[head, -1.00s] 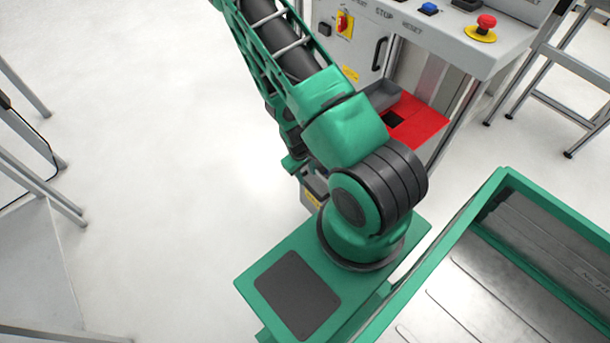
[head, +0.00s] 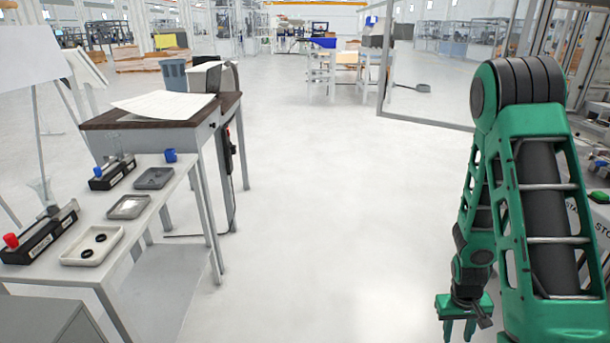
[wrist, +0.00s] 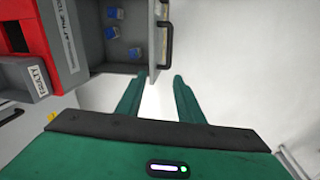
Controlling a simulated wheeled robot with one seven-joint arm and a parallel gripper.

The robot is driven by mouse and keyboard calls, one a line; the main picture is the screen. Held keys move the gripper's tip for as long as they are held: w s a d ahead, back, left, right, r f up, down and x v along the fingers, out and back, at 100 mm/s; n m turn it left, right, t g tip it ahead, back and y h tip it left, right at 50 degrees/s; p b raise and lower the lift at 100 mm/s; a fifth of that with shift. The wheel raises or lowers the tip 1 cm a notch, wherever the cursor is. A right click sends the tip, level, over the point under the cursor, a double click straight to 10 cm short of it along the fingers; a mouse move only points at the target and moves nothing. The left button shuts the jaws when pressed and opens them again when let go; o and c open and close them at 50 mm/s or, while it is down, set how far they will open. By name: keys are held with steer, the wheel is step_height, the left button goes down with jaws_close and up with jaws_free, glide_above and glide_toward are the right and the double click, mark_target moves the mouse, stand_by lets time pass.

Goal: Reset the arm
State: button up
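My arm is green with black joints and stands folded at the right of the head view. My gripper (head: 459,332) hangs at its lower end, with its green fingers pointing down toward the floor.
A grey table (head: 145,205) with trays and tube racks stands at left, beside a wood-topped desk (head: 150,120). Floor between is clear. The wrist view shows a grey cabinet (wrist: 110,70) with blue items and a red panel (wrist: 62,25), close to my gripper's left.

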steer(key=s+r+m, duration=0.1)
steer(key=s+r, duration=0.2)
steer(key=r, duration=0.7)
steer(key=s+r+m, duration=0.1)
steer(key=s+r, duration=0.2)
steer(key=r, duration=0.7)
steer(key=s+a+r+m+y, duration=0.2)
steer(key=s+a+r, duration=0.2)
steer(key=s+r, duration=0.7)
steer(key=shift+s+a+r, duration=0.15)
steer(key=shift+s+r, duration=0.2)
steer(key=shift+s, duration=0.35)
